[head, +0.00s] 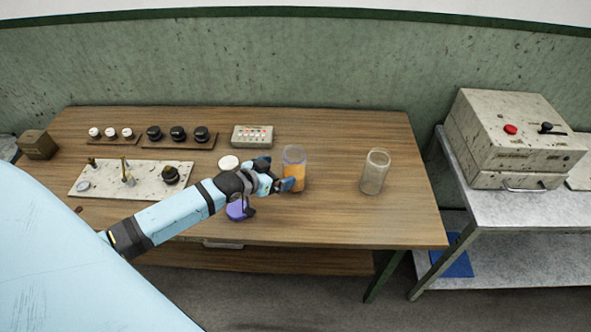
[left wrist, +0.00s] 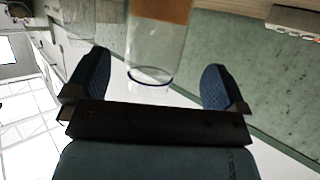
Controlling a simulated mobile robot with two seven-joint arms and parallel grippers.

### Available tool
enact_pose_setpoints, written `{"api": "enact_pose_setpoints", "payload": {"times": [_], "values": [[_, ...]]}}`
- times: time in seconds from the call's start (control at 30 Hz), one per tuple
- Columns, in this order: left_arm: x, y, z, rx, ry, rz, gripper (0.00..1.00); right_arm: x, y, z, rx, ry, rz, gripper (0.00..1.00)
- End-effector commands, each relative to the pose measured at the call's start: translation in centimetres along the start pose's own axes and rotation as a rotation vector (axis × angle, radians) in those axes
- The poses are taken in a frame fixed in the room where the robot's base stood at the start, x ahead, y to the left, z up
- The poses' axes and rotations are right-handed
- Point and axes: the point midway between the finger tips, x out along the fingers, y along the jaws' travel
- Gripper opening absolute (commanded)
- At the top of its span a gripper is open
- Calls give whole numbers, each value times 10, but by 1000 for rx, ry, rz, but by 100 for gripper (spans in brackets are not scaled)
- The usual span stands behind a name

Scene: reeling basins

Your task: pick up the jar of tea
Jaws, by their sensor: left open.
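A clear glass jar with an orange filling in its lower part, the jar of tea (head: 294,168), stands upright on the wooden table. My left gripper (head: 276,174) is at its left side, open, with its fingers towards the jar. In the left wrist view the picture is turned over, and the jar (left wrist: 158,40) shows between the two blue fingers of the left gripper (left wrist: 157,66), with a gap on each side. How deep it sits between them I cannot tell. My right gripper is not in view.
An empty glass jar (head: 375,173) stands to the right on the wooden table (head: 330,222). A purple round thing (head: 238,211) and a white disc (head: 228,162) lie near my left gripper. A panel with knobs (head: 100,181) is at left, and a button box (head: 252,136) behind.

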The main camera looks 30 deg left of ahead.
Motion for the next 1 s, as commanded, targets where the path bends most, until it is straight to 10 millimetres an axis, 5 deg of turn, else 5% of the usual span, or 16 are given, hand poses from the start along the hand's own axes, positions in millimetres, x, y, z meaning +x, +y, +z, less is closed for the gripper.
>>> {"api": "enact_pose_setpoints", "payload": {"times": [0.5, 0.77, 1.0], "values": [[56, 4, -4, 0, -1, 0, 100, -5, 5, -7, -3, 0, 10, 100], [60, 4, -3, 1, -1, 0, 100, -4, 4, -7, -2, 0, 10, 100], [60, 4, -3, 1, -1, 0, 52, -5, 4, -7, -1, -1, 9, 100]]}}
